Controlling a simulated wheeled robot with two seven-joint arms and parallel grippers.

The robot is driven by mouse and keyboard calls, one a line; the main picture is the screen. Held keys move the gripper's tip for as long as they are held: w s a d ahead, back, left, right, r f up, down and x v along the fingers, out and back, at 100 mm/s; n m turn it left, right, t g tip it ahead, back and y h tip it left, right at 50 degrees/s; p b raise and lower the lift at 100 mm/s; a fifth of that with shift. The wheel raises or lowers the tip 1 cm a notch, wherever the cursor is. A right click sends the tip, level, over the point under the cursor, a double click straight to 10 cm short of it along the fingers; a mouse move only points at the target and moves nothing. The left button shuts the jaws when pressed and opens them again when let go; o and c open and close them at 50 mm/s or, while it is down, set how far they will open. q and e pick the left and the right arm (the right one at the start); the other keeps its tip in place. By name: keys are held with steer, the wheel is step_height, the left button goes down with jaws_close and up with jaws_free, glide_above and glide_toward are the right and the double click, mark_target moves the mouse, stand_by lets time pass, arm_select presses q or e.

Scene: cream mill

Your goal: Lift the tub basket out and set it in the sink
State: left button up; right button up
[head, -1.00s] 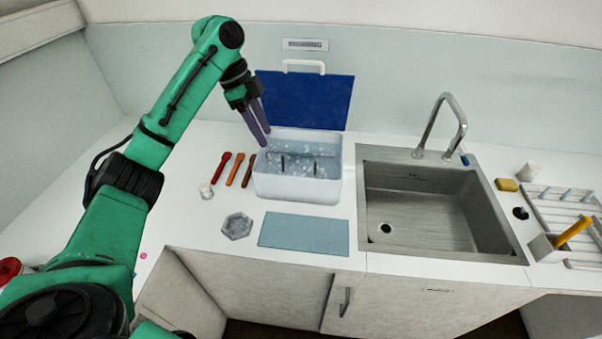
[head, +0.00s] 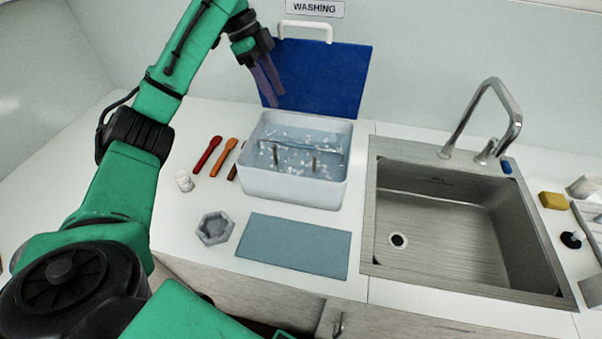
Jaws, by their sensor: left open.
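A white tub (head: 292,189) stands on the counter left of the sink, holding bluish liquid with white flecks or foam. The tub basket shows only as a grey bar handle (head: 312,148) and short dark posts in the liquid; the rest is hidden. The steel sink (head: 465,255) on the right is empty, with its drain at the lower left. My left gripper (head: 271,87) points down, open and empty, above the back left of the tub, in front of the blue lid. It is apart from the basket. My right gripper is not in view.
A blue lid (head: 325,85) with a white handle stands upright behind the tub. Red (head: 207,155) and orange (head: 224,157) tools lie left of it. A blue mat (head: 293,246) and grey hexagonal dish (head: 215,228) lie in front. A tall faucet (head: 487,120) stands behind the sink.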

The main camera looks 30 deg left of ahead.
mark_target(299, 144)
arm_select(q)
steer(key=p+x, duration=0.1)
steer(key=x, duration=0.4)
steer(key=p+x, duration=0.1)
steer(key=x, duration=0.4)
steer(key=a+p+x, duration=0.1)
steer(key=x, duration=0.5)
steer(key=shift+w+f, duration=0.15)
steer(key=shift+d+f, duration=0.1)
steer(key=shift+f, duration=0.35)
jaws_close()
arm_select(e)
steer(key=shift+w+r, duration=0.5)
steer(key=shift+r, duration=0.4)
